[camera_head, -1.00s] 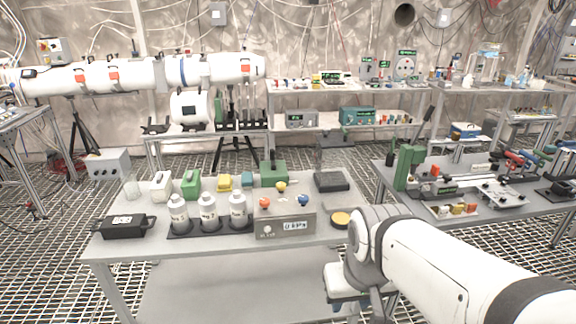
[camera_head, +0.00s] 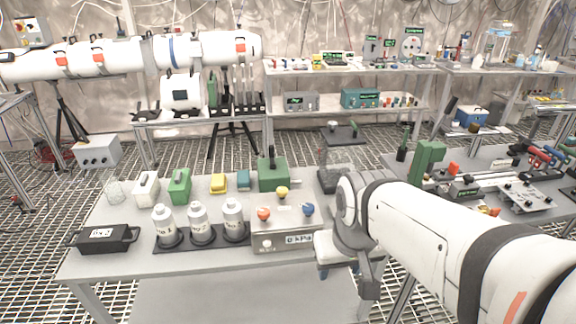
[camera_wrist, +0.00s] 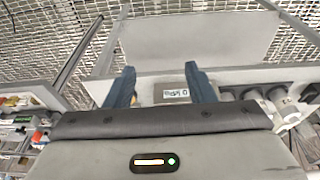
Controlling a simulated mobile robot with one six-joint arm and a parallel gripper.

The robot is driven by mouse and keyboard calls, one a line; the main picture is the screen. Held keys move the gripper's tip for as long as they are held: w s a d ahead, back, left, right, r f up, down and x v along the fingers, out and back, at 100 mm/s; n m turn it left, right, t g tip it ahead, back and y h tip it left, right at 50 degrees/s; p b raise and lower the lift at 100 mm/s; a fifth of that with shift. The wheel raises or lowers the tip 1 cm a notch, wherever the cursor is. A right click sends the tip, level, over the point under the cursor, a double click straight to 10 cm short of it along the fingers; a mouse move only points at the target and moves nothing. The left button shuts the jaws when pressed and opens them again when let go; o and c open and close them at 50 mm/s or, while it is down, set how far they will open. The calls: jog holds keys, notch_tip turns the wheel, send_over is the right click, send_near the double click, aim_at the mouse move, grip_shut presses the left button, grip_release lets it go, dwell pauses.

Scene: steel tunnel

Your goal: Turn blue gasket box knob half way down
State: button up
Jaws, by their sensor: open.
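A grey box with a "0 kPa" display (camera_head: 299,239) stands at the front right of the near table. An orange knob (camera_head: 264,214), a yellow knob (camera_head: 282,192) and a blue knob (camera_head: 308,209) sit on top. The blue knob is just left of my wrist in the head view. In the wrist view, the display (camera_wrist: 177,93) shows upside down between the blue fingers of my gripper (camera_wrist: 161,80). The fingers are apart with nothing held. I cannot make out the blue knob there. In the head view my fingertips are not clear.
Three white bottles (camera_head: 198,224) in a dark rack stand left of the box. A green box (camera_head: 273,176) with a black handle stands behind it. A black case (camera_head: 104,238) lies at the table's left. Another bench with equipment (camera_head: 512,196) is at the right.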

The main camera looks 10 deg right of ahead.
jog(key=shift+o, duration=0.3)
jog(key=w+r+n+p, duration=0.1)
jog(key=w+r+p, duration=0.1)
jog(key=w, duration=0.6)
jog(key=shift+r+g, duration=0.4)
jog(key=shift+r, duration=0.25)
jog(key=n+g+p, duration=0.2)
jog(key=n+p, duration=0.1)
jog(key=p, duration=0.3)
send_over(309, 207)
notch_tip(309, 207, down, 4)
jog(key=shift+s+r, duration=0.15)
jog(key=shift+f, duration=0.3)
notch_tip(309, 207, down, 7)
jog(key=shift+f+p, duration=0.2)
jog(key=shift+p, duration=0.15)
jog(key=shift+c, duration=0.4)
jog(key=shift+m, duration=0.3)
jog(key=c, duration=0.9)
